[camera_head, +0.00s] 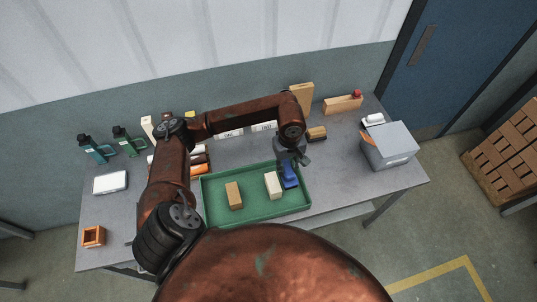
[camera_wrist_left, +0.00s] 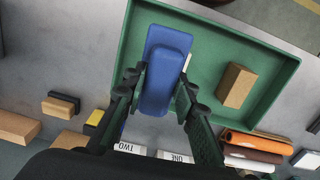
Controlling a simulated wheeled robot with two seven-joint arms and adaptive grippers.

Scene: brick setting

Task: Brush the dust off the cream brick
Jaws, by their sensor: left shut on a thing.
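The cream brick (camera_head: 272,185) lies in the green tray (camera_head: 257,216), right of the tan brick (camera_head: 234,195). In the left wrist view only a sliver of the cream brick (camera_wrist_left: 187,62) shows behind the blue tool. My left gripper (camera_head: 291,160) is shut on a blue tool (camera_head: 289,175), held at the tray's right end, close beside the cream brick. In the left wrist view the blue tool (camera_wrist_left: 165,75) sits between my fingers (camera_wrist_left: 160,85). Its underside is hidden, and I cannot tell whether it touches the brick or tray. My right gripper is out of view.
A grey bin (camera_head: 391,146) stands at the table's right end. Green-and-dark bottles (camera_head: 95,150), a white pad (camera_head: 110,182) and an orange open frame (camera_head: 93,236) are on the left. Labelled white blocks, rolls and wooden pieces line the area behind the tray. The tray's middle front is clear.

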